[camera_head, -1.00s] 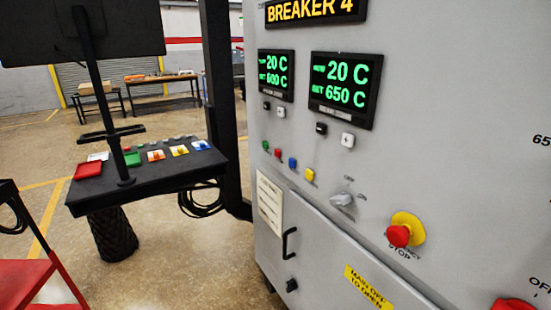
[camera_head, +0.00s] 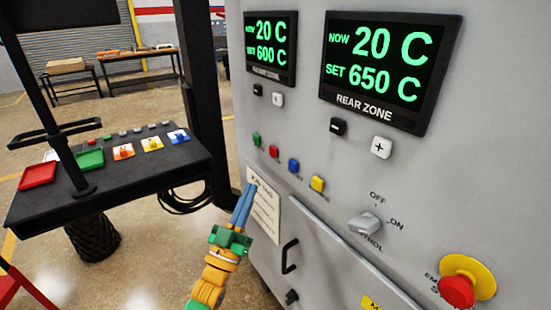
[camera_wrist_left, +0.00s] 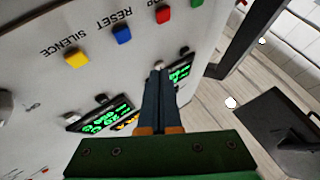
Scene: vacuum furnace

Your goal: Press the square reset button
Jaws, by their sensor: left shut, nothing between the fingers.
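The square blue button (camera_head: 293,166) is on the grey cabinet's front panel, in a row with green, red and yellow ones. In the left wrist view, which is turned over, the blue button (camera_wrist_left: 122,33) has the label RESET beside it. My left gripper (camera_head: 247,190) has blue fingers, shut and empty. In the head view its tips are below and left of the blue button, over a paper sheet. In the left wrist view the fingertips (camera_wrist_left: 160,72) appear clear of the blue button. My right gripper is not in view.
The yellow button (camera_head: 317,183) and red button (camera_head: 273,150) flank the blue one. A grey selector knob (camera_head: 365,222) and a red emergency stop (camera_head: 456,290) are to the right. A door handle (camera_head: 289,256) juts out below. A black console (camera_head: 110,180) stands at left.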

